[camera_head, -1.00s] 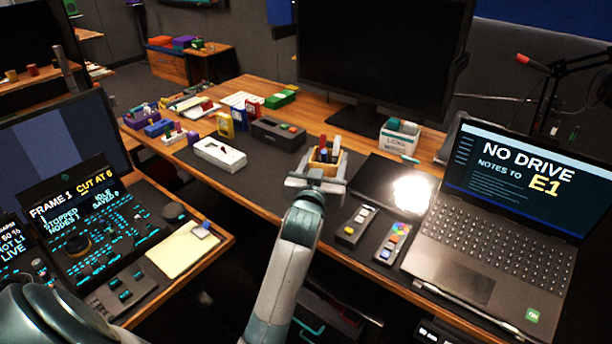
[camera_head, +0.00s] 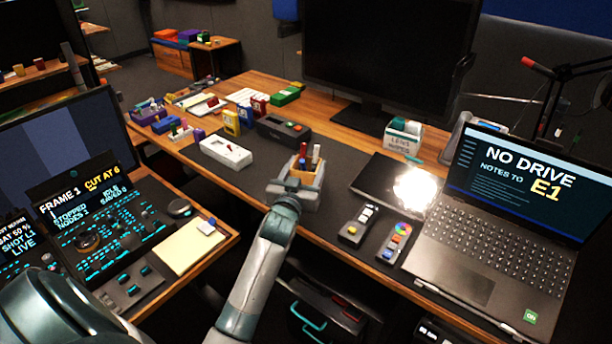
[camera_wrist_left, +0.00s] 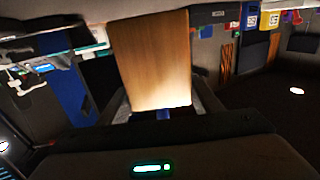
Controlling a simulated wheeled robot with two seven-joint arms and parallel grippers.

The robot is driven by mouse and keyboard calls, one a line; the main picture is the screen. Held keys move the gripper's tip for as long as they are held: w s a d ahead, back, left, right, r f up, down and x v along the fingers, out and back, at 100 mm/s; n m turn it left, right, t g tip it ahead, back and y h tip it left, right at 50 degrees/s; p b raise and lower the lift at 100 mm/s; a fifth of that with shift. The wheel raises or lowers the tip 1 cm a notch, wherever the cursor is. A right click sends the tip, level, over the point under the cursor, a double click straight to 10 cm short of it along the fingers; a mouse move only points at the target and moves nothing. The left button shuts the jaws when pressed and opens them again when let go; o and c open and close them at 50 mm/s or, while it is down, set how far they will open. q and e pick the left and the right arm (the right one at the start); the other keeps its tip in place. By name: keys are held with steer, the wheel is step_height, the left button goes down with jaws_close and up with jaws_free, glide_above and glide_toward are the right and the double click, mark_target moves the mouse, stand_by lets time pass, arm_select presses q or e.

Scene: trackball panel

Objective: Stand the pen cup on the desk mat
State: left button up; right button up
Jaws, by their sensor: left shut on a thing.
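The pen cup (camera_head: 308,171) is a light wooden cup with red and blue pens standing in it. It looks upright in the head view. My left gripper (camera_head: 296,190) is shut on it from the near side. In the left wrist view, the cup's wooden face (camera_wrist_left: 150,60) fills the space between the fingers. The dark desk mat (camera_head: 258,165) lies on the wooden desk, behind and around the cup in the picture. The gripper hides the cup's base, so I cannot tell whether it touches the mat. My right gripper is out of view.
A white box (camera_head: 226,152) and a dark grey box (camera_head: 283,130) stand left and behind. A black tablet (camera_head: 385,176), two small remotes (camera_head: 357,225) and the laptop (camera_head: 500,225) are to the right. The desk's front edge runs close below the cup.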

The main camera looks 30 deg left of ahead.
mark_target(305, 179)
arm_select(q)
step_height(305, 179, down, 3)
steer(key=shift+r+p, duration=0.1)
steer(key=shift+p, duration=0.25)
steer(key=shift+f, duration=0.3)
steer(key=o, duration=1.1)
steer(key=shift+o, duration=0.2)
steer(key=shift+r, duration=0.1)
steer(key=shift+s+d, duration=0.15)
steer(key=shift+s, duration=0.3)
steer(key=b+v, duration=0.3)
steer(key=v, duration=0.8)
steer(key=shift+r, duration=0.1)
